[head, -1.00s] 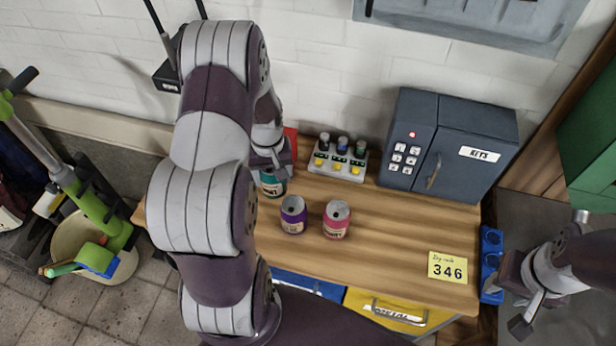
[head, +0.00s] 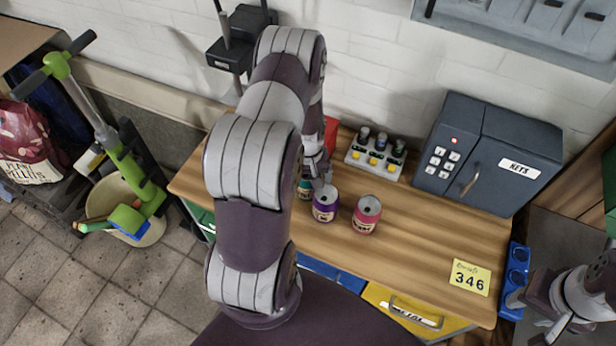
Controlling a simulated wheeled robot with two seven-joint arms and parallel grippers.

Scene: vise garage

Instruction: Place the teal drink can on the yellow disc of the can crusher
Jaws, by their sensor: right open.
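The teal drink can (head: 304,189) is on the wooden workbench, mostly hidden behind my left arm and gripper. My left gripper (head: 318,174) is right at this can, beside its upper part; its fingers are too small and covered to tell whether they are open or shut on it. My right gripper (head: 552,326) is open and empty at the lower right, beyond the bench's right end. A black device with upright rods (head: 232,52) against the wall may be part of the can crusher. I see no yellow disc; my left arm covers that area.
A purple can (head: 325,204) stands close to the teal can, with a pink can (head: 367,214) to its right. The bench's right front is clear except for a yellow note (head: 469,277).

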